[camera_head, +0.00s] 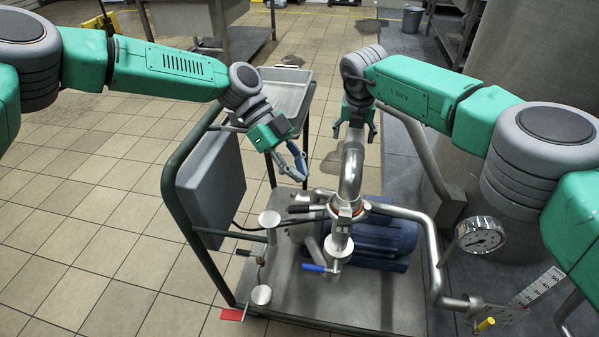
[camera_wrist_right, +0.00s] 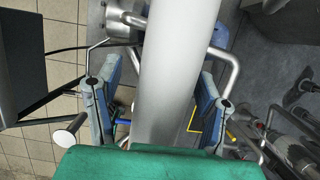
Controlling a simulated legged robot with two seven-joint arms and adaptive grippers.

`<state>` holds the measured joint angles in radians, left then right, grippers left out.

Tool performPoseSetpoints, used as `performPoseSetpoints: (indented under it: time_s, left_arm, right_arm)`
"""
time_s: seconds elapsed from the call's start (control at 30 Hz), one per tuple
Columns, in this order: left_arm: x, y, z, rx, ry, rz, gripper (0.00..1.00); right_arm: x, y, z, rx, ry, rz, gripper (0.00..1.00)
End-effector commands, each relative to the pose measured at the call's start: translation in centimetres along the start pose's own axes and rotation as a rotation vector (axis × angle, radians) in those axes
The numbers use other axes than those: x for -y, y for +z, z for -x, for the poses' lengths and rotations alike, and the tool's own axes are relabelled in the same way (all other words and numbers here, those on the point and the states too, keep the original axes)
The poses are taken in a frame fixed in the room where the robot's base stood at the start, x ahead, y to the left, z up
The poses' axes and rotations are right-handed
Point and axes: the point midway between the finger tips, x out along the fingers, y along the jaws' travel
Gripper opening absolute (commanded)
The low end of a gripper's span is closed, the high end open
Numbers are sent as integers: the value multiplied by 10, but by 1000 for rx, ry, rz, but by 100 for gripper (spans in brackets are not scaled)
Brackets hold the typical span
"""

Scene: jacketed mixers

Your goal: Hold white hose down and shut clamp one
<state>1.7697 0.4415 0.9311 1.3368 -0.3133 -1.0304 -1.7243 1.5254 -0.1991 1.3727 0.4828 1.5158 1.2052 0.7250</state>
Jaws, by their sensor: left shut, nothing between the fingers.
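The pale grey-white hose (camera_head: 351,178) bends down to a pipe joint on the cart in the head view. It also fills the middle of the right wrist view (camera_wrist_right: 178,70). A clamp (camera_head: 343,211) sits around the joint at its lower end; whether it is fully shut is too small to tell. A small tag hangs below it, its mark hard to read. My right gripper (camera_head: 356,134) is open, its fingers on either side of the hose with gaps visible in the wrist view. My left gripper (camera_head: 301,178) is shut and empty, left of the hose.
The cart's deck (camera_head: 330,310) carries a blue motor (camera_head: 375,243), steel pipes and a blue-handled valve (camera_head: 313,267). A grey box (camera_head: 210,185) and green frame stand left. A pressure gauge (camera_head: 480,235) and large steel vessel stand right. A metal tray (camera_head: 285,88) is behind.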

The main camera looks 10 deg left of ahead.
Motion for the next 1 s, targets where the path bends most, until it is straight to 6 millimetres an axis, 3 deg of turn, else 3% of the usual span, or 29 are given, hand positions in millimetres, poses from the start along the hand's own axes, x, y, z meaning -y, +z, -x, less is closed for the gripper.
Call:
performPoseSetpoints:
  time_s: [0.37,1.0]
  left_arm:
    - [0,-4,2,2,0,0,0]
    - [-1,-30,28,1,0,0,0]
  right_arm:
    - [2,1,4,-3,-1,-2,62]
    - [1,15,53,-4,-3,-1,62]
